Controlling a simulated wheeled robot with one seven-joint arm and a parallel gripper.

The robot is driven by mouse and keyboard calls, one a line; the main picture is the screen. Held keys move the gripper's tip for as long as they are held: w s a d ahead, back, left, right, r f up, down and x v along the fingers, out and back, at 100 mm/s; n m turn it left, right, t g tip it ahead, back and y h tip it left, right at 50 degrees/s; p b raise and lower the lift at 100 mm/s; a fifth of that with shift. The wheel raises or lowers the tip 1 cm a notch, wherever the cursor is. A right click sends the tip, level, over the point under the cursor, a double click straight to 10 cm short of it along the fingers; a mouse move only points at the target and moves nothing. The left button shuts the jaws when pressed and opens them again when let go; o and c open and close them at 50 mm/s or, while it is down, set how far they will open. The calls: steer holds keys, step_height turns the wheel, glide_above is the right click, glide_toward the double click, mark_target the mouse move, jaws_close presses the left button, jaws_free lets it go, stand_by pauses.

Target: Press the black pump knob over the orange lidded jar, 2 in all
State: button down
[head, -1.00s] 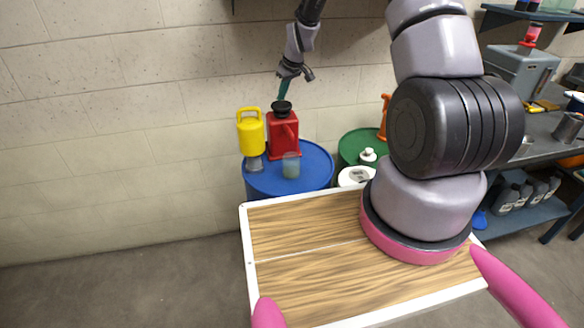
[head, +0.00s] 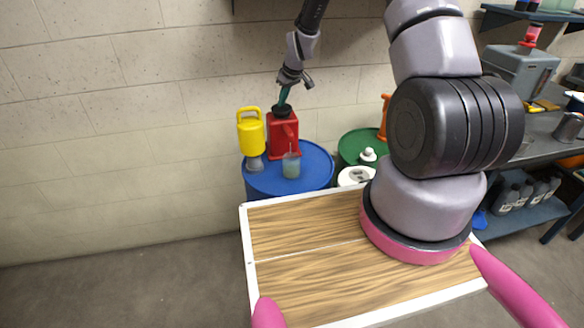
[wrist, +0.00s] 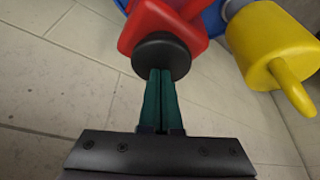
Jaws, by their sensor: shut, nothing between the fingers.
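The black pump knob (head: 282,111) sits on top of a red pump body (head: 284,138), which stands on a blue drum. My gripper (head: 284,101) is shut and empty, its green fingers pointing down onto the knob. In the wrist view the fingertips (wrist: 160,72) meet the near edge of the black knob (wrist: 161,52) and appear to touch it. A translucent greyish jar (head: 291,167) stands on the drum in front of the pump, with a faint thin line above it. I see no clear orange lid on this jar.
A green drum (head: 350,147) at right carries white containers and an orange item (head: 384,116).

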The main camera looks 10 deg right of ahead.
steer(key=shift+s+f, duration=0.1)
steer(key=shift+f, duration=0.6)
steer(key=shift+r, duration=1.95)
step_height(320, 180, up, 6)
